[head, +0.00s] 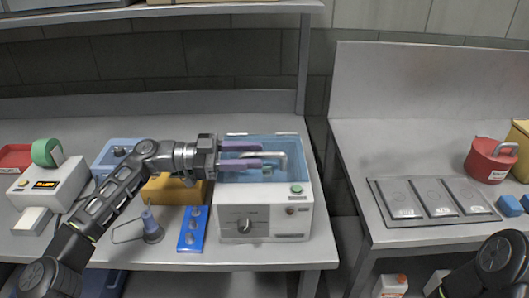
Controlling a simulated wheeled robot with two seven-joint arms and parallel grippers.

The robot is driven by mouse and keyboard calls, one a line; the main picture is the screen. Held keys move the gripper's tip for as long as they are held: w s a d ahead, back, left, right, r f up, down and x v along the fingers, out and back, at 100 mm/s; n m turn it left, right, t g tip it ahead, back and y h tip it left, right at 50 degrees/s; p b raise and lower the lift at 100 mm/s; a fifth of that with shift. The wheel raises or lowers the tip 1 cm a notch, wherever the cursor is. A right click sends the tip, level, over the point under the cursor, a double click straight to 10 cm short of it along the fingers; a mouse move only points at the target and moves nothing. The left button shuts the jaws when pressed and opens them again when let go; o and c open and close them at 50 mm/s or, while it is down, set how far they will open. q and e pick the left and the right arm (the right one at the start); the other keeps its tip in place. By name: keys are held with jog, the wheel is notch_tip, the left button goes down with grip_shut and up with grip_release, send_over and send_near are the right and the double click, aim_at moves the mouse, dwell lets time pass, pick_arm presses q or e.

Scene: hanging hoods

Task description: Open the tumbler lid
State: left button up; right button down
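The tumbler looks to be the white box (263,222) with a dark knob and small green and red buttons on its front. Its lid (290,144) is see-through blue and lies over the top, apparently closed. A pale bent handle (284,162) is on the lid. My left gripper (262,155) reaches in from the left over the lid, its two purple fingers apart. Part of the handle's bar shows between the fingertips; I cannot tell whether they touch it. My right gripper is out of view; only part of my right arm shows at the lower right.
A blue tray with holes (193,229), a yellow box (172,190) and a blue-tipped tool on a stand (151,226) are left of the tumbler. A white device with a green roll (46,152) is farther left. A gap separates the right bench (350,150).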

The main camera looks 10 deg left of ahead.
aim_at(277, 155)
pick_arm(q)
jog(key=shift+p+x, duration=0.3)
jog(key=shift+x, duration=1.45)
jog(key=shift+c, duration=0.2)
grip_shut()
